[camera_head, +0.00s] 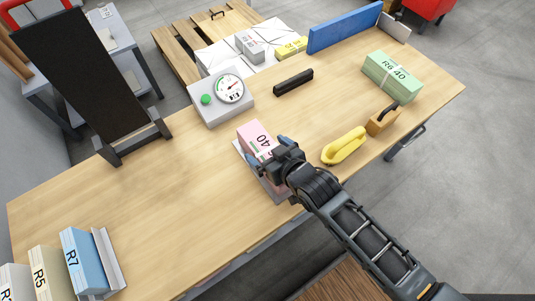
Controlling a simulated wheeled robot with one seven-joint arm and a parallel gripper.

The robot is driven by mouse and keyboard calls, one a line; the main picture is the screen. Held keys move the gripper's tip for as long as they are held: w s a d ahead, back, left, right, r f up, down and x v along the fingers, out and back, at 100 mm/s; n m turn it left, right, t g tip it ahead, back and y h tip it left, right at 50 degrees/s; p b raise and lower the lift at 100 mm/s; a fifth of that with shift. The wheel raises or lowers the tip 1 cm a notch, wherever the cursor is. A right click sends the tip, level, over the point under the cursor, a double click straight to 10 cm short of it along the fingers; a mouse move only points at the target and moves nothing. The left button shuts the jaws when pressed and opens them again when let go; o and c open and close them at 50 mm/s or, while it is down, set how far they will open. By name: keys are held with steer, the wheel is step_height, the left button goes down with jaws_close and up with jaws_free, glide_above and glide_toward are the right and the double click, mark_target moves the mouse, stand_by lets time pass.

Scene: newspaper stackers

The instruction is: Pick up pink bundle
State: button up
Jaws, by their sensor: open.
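The pink bundle (257,136) sits on a thin grey tray or plate (240,149) near the middle of the wooden table. Its top shows the printed number 40. My gripper (272,152) is at the near end of the bundle, with blue fingertips close beside it. The gripper is open. My wrist hides the bundle's near part, so I cannot tell whether the fingers touch it.
The table (190,190) also holds a scale with a dial (221,97), a black bar (293,82), a yellow looped item (344,146), a wooden block with handle (382,119) and a green bundle (392,76). A blue bundle (85,260) stands at lower left. The table's left middle is clear.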

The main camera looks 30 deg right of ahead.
steer(key=shift+w+f, duration=0.2)
steer(key=shift+w, duration=0.1)
steer(key=shift+c, duration=0.2)
steer(key=c, duration=1.8)
steer(key=shift+r, duration=0.15)
jaws_close()
steer(key=shift+r, duration=0.15)
